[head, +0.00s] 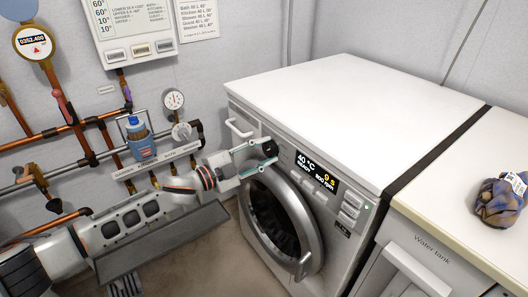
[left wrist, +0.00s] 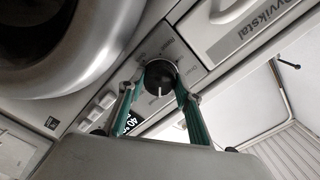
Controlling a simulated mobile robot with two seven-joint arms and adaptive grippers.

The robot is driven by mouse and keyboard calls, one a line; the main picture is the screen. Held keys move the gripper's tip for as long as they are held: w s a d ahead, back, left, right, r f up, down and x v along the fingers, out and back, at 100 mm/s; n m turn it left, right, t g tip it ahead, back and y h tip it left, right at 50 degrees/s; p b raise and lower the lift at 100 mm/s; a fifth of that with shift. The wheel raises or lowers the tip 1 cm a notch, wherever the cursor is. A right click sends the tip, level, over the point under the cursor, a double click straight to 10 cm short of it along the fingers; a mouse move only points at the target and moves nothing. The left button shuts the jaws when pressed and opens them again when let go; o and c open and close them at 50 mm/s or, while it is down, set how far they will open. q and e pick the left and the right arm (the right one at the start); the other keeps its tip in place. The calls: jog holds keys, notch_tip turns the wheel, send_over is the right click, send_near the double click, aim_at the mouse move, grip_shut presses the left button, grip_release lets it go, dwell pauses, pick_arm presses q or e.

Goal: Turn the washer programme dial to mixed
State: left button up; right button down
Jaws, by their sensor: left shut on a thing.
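The white washer (head: 310,100) stands in the middle of the head view, its front facing lower left. Its black programme dial (head: 269,148) is on the front panel, left of the display (head: 318,172), which reads 40 °C and 800 rpm. My left gripper (head: 258,155) is at the dial with its green fingers on either side. In the left wrist view the dial (left wrist: 160,75) sits between the two fingertips, a white pointer line on its face. My right gripper is not in view.
The round washer door (head: 303,235) is below the panel. A counter at right holds a bundled cloth (head: 500,200).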

pick_arm(q)
jog(key=o, duration=1.1)
jog(key=shift+f, duration=0.15)
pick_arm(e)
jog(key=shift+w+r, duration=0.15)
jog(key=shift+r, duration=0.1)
pick_arm(q)
jog(key=shift+a, duration=0.1)
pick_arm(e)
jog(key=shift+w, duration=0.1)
pick_arm(q)
jog(key=v, duration=0.7)
jog(key=shift+s+a, duration=0.15)
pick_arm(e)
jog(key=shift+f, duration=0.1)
